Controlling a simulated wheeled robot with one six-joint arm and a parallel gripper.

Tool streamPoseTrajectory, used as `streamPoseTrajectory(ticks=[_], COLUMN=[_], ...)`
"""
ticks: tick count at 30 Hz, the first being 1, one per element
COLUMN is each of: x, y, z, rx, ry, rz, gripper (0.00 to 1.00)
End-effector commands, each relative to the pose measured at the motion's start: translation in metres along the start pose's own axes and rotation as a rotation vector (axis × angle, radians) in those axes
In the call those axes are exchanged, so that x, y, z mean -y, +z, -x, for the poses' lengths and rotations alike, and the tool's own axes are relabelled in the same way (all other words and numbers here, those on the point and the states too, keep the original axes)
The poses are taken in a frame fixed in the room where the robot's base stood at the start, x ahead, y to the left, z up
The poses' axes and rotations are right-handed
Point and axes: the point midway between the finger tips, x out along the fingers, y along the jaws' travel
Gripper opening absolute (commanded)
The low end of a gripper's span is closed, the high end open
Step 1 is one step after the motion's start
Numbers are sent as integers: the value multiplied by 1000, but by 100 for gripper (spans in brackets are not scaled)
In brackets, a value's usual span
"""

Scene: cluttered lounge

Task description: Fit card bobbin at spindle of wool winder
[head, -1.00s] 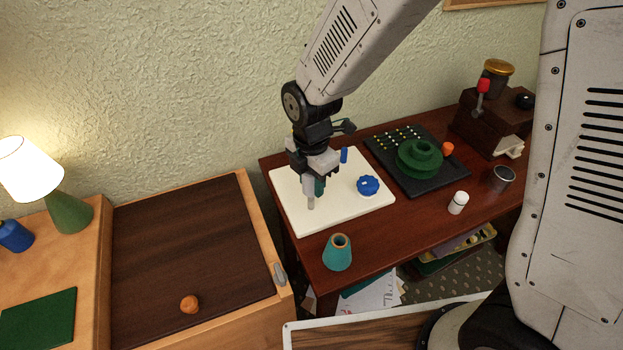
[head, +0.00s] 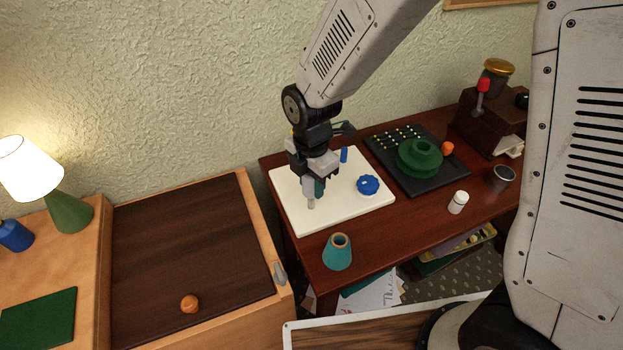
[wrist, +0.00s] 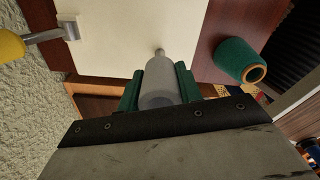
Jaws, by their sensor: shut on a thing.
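My gripper (head: 314,195) is low over the left part of a cream board (head: 345,208) and shut on a pale grey cylinder (wrist: 159,82), which I take for the card bobbin. The cylinder also shows in the head view (head: 311,199), roughly upright. Green finger pads flank it in the wrist view. A narrow grey stub (wrist: 160,52) shows beyond its far end; I cannot tell if this is the spindle or part of the cylinder. The board, apparently the wool winder's base, carries a blue knob (head: 368,185), a blue post (head: 344,155) and a yellow-handled arm (wrist: 10,45).
A teal cone (head: 337,254) stands at the table's front edge; it also shows in the wrist view (wrist: 240,60). A black tray (head: 436,184) with a green wheel (head: 419,158), a white bottle (head: 458,202) and a dark cup (head: 502,178) lie right. Bare wood shows between cone and bottle.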

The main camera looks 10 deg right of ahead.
Motion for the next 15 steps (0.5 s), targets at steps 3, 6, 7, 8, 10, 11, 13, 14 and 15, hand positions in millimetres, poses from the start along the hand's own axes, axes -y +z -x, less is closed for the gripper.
streamPoseTrajectory(ticks=[3, 6, 7, 8, 10, 11, 13, 14, 15], x=[0, 0, 0, 0, 0, 0, 0, 0, 0], y=[0, 0, 0, 0, 0, 0, 0, 0, 0], z=[-3, -6, -7, -8, -9, -10, -12, -12, -13], rx=[0, 0, 0, 0, 0, 0, 0, 0, 0], ry=[-1, -1, -1, -1, -2, -2, -1, -1, -1], rz=[0, 0, 0, 0, 0, 0, 0, 0, 0], gripper=[14, 14, 14, 14, 14, 14, 14, 14, 14])
